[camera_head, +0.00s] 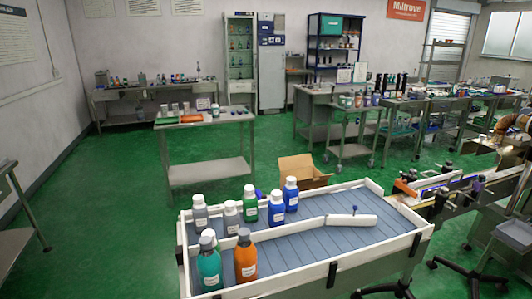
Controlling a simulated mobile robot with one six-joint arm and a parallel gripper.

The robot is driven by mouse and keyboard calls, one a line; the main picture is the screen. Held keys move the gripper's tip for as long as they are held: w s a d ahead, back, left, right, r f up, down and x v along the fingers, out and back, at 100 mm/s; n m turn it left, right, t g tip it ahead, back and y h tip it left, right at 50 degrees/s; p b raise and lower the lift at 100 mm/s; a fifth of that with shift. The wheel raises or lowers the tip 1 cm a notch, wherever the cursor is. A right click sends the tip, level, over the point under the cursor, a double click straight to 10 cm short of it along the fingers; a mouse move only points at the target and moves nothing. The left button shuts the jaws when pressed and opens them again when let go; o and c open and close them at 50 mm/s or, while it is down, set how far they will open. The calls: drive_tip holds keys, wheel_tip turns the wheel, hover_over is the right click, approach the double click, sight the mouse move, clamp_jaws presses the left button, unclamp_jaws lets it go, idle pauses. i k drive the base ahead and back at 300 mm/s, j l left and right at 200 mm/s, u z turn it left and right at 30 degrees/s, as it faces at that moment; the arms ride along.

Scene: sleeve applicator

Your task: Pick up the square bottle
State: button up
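Several bottles with white or grey caps stand upright in a white-walled tray (345,266) with a grey-blue slatted floor, low in the picture. At the tray's front left are a teal bottle (209,268) and an orange bottle (245,261). Behind them are two grey bottles (200,218) (232,221), a green bottle (250,208) and two blue bottles (276,214) (291,198). At this size I cannot tell which bottle is square. My gripper is not in view.
A metal table (205,165) with small items stands farther back. Green floor (115,235) is open at left.

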sight(290, 191)
drive_tip(key=i+l+u, duration=0.3)
drive_tip(key=i+l, duration=0.2)
drive_tip(key=i, duration=0.15)
drive_tip(key=i+l+u, duration=0.3)
drive_tip(key=i+l, duration=0.3)
